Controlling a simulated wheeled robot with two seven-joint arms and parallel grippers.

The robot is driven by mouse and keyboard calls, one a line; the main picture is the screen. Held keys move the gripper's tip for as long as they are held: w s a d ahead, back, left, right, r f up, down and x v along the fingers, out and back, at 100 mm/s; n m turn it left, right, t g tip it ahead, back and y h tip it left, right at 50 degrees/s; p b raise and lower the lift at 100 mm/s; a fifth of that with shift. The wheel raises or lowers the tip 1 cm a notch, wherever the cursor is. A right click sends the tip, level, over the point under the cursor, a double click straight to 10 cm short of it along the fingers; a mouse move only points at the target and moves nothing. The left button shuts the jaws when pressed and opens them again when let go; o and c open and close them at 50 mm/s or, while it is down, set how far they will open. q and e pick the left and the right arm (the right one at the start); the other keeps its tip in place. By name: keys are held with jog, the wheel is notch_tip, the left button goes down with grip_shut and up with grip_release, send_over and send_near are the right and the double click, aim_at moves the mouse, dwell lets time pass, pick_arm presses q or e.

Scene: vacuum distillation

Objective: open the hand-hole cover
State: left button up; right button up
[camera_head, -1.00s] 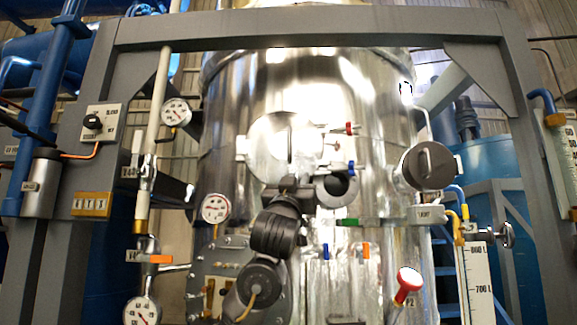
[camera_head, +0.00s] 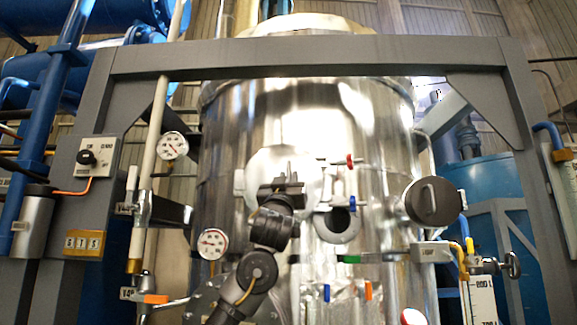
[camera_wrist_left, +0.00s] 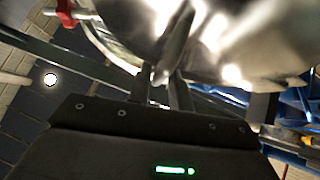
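The hand-hole cover (camera_head: 256,162) is a round shiny metal disc on the front of the tall steel vessel, with an upright bar handle. It looks closed. My left gripper (camera_head: 284,182) is in front of the disc and hides its middle and lower part. In the left wrist view, the cover (camera_wrist_left: 215,50) fills the top and its bar handle (camera_wrist_left: 178,48) points down toward the space between the fingers of my left gripper (camera_wrist_left: 161,88). The fingers stand apart; contact with the handle cannot be made out. My right gripper is not in view.
Right of the cover are a red-handled valve (camera_head: 350,161), a blue-handled valve (camera_head: 351,203) and a dark ring-shaped port (camera_head: 338,225). A black round cap (camera_head: 433,202) sits farther right. Gauges (camera_head: 212,243) and a pipe stand left. A grey frame (camera_head: 310,58) surrounds the vessel.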

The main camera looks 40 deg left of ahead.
pick_arm(q)
jog(key=shift+w+a+r, duration=0.2)
jog(key=shift+w+r, duration=0.2)
jog(key=shift+r, duration=0.05)
grip_shut()
jog(key=shift+f, duration=0.1)
